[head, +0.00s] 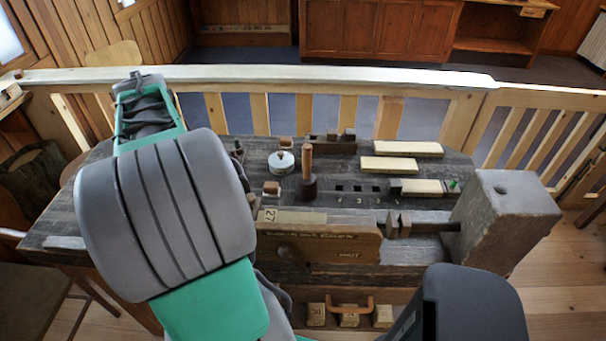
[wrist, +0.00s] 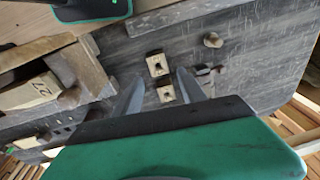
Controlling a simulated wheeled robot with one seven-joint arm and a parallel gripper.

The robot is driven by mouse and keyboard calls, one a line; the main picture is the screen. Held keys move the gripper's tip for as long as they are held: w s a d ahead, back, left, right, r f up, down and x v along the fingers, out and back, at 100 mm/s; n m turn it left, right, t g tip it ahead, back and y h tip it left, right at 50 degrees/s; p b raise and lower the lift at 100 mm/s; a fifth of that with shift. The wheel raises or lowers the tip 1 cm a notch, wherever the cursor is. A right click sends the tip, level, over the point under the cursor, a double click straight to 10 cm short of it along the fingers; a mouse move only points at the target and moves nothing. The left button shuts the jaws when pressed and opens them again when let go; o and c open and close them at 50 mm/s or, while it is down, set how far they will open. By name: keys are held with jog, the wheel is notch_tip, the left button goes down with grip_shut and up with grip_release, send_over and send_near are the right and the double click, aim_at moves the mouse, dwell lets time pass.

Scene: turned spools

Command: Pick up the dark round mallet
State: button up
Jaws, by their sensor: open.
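The dark round mallet (head: 307,188) stands on the workbench in the head view, its dark head down and its light wooden handle pointing up. I cannot make out the mallet in the wrist view. My gripper (wrist: 160,76) is open and empty in the wrist view, its two grey fingers apart over the bench top. In the head view my arm hides the gripper, so its distance from the mallet cannot be told.
A round pale tin (head: 281,163) stands left of the mallet. Pale wood blocks (head: 388,165) lie to its right. A board and block marked 27 (head: 271,215) are in front. A large wooden vise block (head: 503,215) stands at right. Small blocks (wrist: 157,65) lie near my fingers.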

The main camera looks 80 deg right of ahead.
aim_at(307, 146)
jog(key=s+d+m+p, duration=0.1)
jog(key=s+d+m, duration=0.3)
jog(key=s+d, duration=0.3)
jog(key=s+d+m+p, duration=0.1)
jog(key=s+d+m, duration=0.4)
jog(key=s+d, duration=0.3)
jog(key=s+d+m+g+y+p, duration=0.1)
jog(key=s+d+m, duration=0.3)
jog(key=s+d, duration=0.4)
jog(key=shift+s+f+m, duration=0.3)
jog(key=shift+s+f, duration=0.1)
jog(key=shift+s, duration=0.4)
jog(key=f, duration=0.2)
jog(key=f+p, duration=0.1)
jog(key=f, duration=0.1)
jog(key=f+p, duration=0.1)
jog(key=f, duration=0.2)
jog(key=shift+s+d+f, duration=0.1)
jog(key=shift+d, duration=0.15)
jog(key=shift+f, duration=0.2)
grip_shut()
